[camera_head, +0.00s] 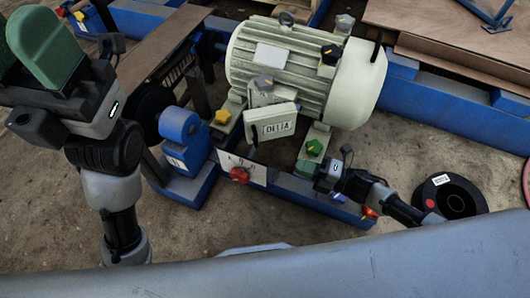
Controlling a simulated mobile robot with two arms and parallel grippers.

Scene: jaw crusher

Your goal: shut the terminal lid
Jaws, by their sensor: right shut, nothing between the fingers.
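The terminal box (262,91) is on the near side of a cream ribbed motor (300,62). Its cream lid (274,122), with a label that seems to read DELTA, hangs tilted out in front and below the box, so it stands open. My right gripper (322,171) is shut and empty, low and to the right of the lid, near the motor's green-knobbed foot and apart from the lid. My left gripper (38,48), with large green pads, is raised at the upper left, far from the lid; its opening is unclear.
A blue bearing block (182,130) stands left of the motor. Blue frame beams surround it. A black disc (455,199) lies on the sandy ground at right.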

